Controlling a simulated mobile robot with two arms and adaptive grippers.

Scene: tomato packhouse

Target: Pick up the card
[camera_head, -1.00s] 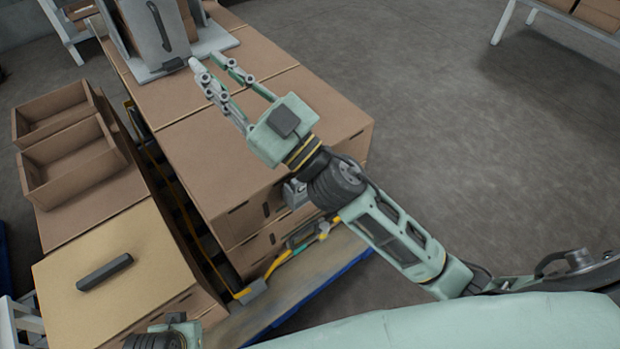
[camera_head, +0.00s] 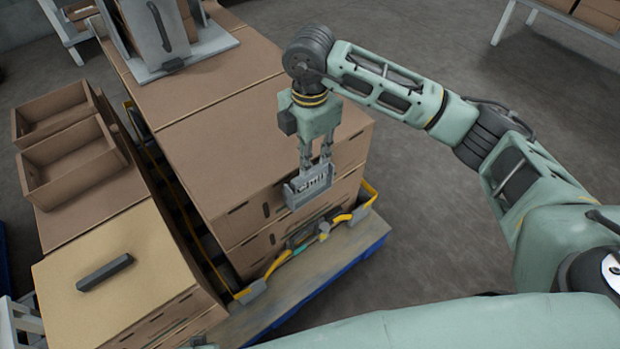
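A grey card holder (camera_head: 296,197) sits at the front of the brown box stack, near its upper edge. A small grey card with lettering (camera_head: 314,181) shows upright in it. My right gripper (camera_head: 316,162) points down from above, and its fingertips are at the card's top edge. The fingers are a little apart, but I cannot tell whether they are closed on the card, as the tips partly overlap it. My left gripper is not in view.
Brown boxes (camera_head: 225,140) fill the middle on a blue-edged pallet (camera_head: 335,268). Yellow straps (camera_head: 366,196) run along the box front. Open cartons (camera_head: 75,165) stand at left, beside a box with a dark bar (camera_head: 104,272). A grey stand (camera_head: 190,58) is at the back.

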